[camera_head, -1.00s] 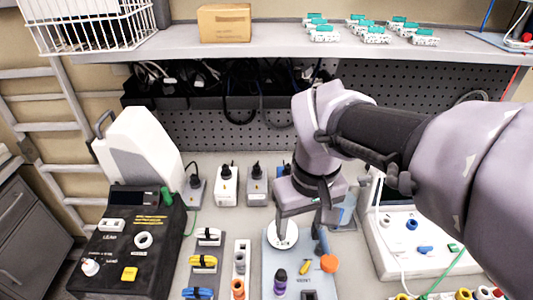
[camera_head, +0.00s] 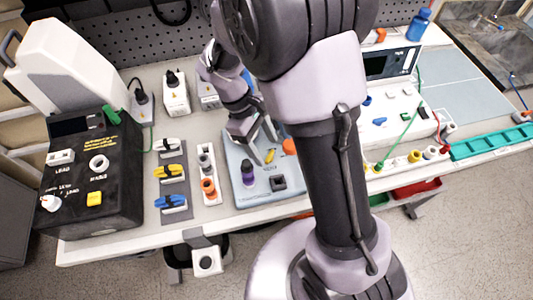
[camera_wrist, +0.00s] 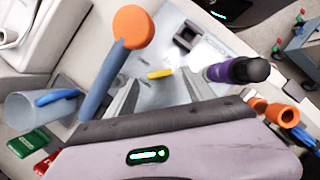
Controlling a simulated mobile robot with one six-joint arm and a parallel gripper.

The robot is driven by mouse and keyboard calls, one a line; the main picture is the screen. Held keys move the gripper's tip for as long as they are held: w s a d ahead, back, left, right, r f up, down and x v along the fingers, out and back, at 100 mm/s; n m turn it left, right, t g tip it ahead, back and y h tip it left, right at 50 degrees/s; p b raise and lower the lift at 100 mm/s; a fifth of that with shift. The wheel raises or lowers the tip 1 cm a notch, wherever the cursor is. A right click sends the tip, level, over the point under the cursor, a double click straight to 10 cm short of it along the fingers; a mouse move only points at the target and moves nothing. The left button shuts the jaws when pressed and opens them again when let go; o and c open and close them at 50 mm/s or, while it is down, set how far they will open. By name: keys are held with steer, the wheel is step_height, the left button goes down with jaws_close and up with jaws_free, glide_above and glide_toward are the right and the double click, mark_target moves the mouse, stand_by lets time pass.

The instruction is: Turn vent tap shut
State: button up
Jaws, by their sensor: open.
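The small yellow tap lever (camera_head: 269,157) sits on the pale blue-grey panel (camera_head: 238,183); it looks like the vent tap, though the lettering is too small to read surely. In the wrist view the yellow lever (camera_wrist: 160,73) lies between my fingertips, roughly crosswise. My gripper (camera_head: 264,143) is open and empty, pointing down at the panel just behind the lever. My gripper's two grey fingers (camera_wrist: 160,80) stand either side of the lever in the wrist view. I cannot tell the remaining height above it, and I see no contact.
A clear cup (camera_wrist: 40,112) stands left in the wrist view. A black lead box (camera_head: 95,175) is farther left.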

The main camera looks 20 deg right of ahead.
steer(key=shift+x, duration=1)
jaws_close()
